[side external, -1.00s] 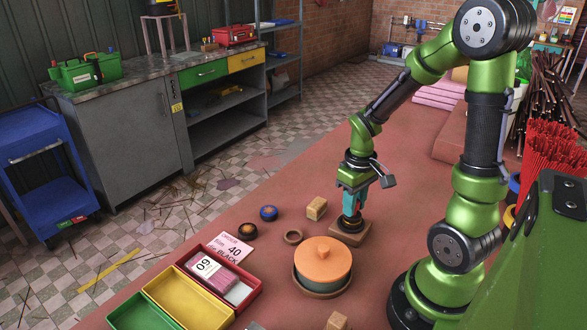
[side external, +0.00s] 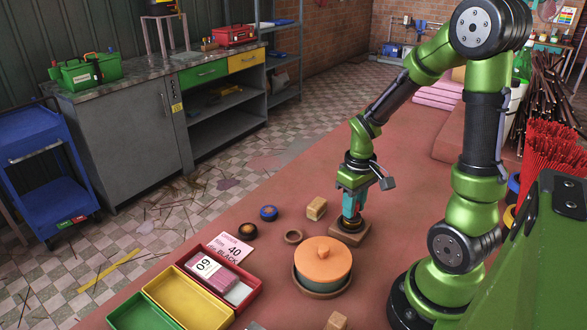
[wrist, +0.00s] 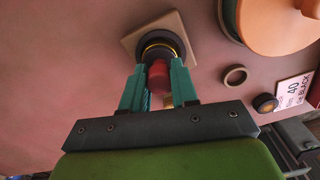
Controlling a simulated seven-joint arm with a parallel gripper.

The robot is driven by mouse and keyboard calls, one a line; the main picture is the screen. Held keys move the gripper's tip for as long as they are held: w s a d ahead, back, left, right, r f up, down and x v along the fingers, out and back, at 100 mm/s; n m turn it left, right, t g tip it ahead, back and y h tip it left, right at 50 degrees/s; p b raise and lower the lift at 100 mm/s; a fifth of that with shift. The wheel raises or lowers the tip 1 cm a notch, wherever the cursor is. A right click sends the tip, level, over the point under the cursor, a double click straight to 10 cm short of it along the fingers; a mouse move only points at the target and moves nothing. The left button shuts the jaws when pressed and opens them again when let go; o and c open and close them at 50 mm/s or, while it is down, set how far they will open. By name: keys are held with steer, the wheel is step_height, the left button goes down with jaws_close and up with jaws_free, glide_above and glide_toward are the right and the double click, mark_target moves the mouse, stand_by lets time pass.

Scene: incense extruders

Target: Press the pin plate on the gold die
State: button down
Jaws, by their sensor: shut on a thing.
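My gripper (side external: 350,214) points down over a square tan base (side external: 350,235) on the reddish floor. In the wrist view, my gripper's teal fingers (wrist: 156,76) are shut on a red cylindrical piece (wrist: 157,77), which I take for the pin plate's handle. Beyond the fingertips is a round black piece with a gold ring (wrist: 160,49), likely the gold die, centred on the square base (wrist: 142,25). The red piece lines up with the ring. I cannot tell whether the plate touches the die, as the contact is hidden.
A pot with an orange lid (side external: 324,260) stands close to the base. Nearby are a brown ring (side external: 293,237), a dark puck (side external: 247,230), a blue puck (side external: 268,213) and a wooden block (side external: 316,208). Red (side external: 204,247), yellow and green trays lie at the lower left.

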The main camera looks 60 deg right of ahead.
steer(key=shift+f, duration=0.1)
stand_by(0.3)
steer(key=shift+r, duration=3.55)
